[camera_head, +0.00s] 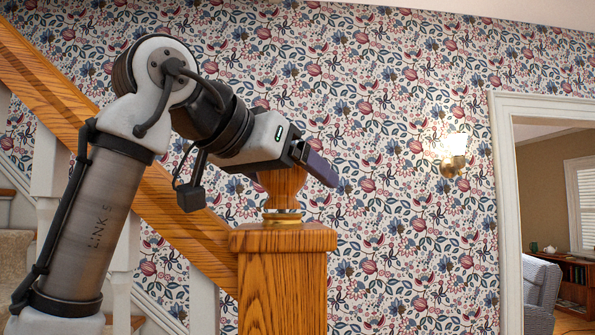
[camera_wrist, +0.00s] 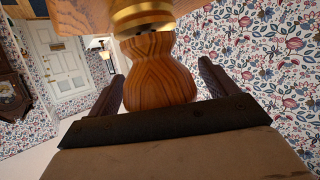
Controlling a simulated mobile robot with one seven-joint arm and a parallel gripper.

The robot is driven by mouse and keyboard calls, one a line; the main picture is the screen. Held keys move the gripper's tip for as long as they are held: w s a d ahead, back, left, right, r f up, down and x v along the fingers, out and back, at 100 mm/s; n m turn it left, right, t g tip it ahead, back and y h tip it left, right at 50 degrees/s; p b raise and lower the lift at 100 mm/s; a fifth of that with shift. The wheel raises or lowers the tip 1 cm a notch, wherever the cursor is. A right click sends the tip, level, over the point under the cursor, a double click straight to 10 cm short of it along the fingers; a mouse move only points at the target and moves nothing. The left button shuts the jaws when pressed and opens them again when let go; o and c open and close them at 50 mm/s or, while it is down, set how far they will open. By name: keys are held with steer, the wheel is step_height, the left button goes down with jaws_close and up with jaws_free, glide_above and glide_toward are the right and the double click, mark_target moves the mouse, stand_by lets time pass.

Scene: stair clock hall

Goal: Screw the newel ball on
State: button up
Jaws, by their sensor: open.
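The newel ball (camera_head: 283,188) is a turned wooden knob standing upright over the brass collar (camera_head: 283,217) on top of the square oak newel post (camera_head: 283,285). In the wrist view the ball (camera_wrist: 160,72) sits between my two dark fingers, below the collar (camera_wrist: 142,17). A narrow dark line shows between ball and collar there; I cannot tell whether it is seated tight. My gripper (camera_head: 303,176) is open around the ball, coming from the upper left. In the wrist view, gaps show between the ball and both fingers (camera_wrist: 163,78). My gripper hides the ball's top in the head view.
The oak handrail (camera_head: 170,205) slopes down from the left to the post. The flowered wall (camera_head: 390,250) stands behind, with a lit wall lamp (camera_head: 453,155). A doorway (camera_head: 505,200) opens at right. The space right of the post looks clear.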

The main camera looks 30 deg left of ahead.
mark_target(302, 178)
steer(key=shift+s, duration=0.1)
steer(key=c, duration=1.1)
steer(key=m+h, duration=0.1)
steer(key=h, duration=0.1)
steer(key=m+g+h, duration=0.1)
steer(key=m, duration=0.1)
steer(key=shift+d+h, duration=0.2)
steer(key=shift+h, duration=0.2)
steer(key=shift+o, duration=0.9)
steer(key=shift+s+d+r+m+g+h, duration=0.1)
steer(key=shift+d+m+g+h, duration=0.2)
steer(key=shift+m+h, duration=0.35)
steer(key=o, duration=0.7)
steer(key=shift+s+d+r+m+g+h, duration=0.2)
steer(key=shift+s+d+m+g+h, duration=0.15)
steer(key=shift+m+h, duration=0.2)
steer(key=shift+s+d+r+m+g+h, duration=0.2)
steer(key=shift+d+m+g+h, duration=0.2)
steer(key=shift+d+m, duration=0.1)
steer(key=shift+a+f+m+g+h, duration=0.15)
steer(key=shift+a+m+g+h, duration=0.25)
steer(key=shift+m, duration=0.1)
steer(key=shift+s+d, duration=0.1)
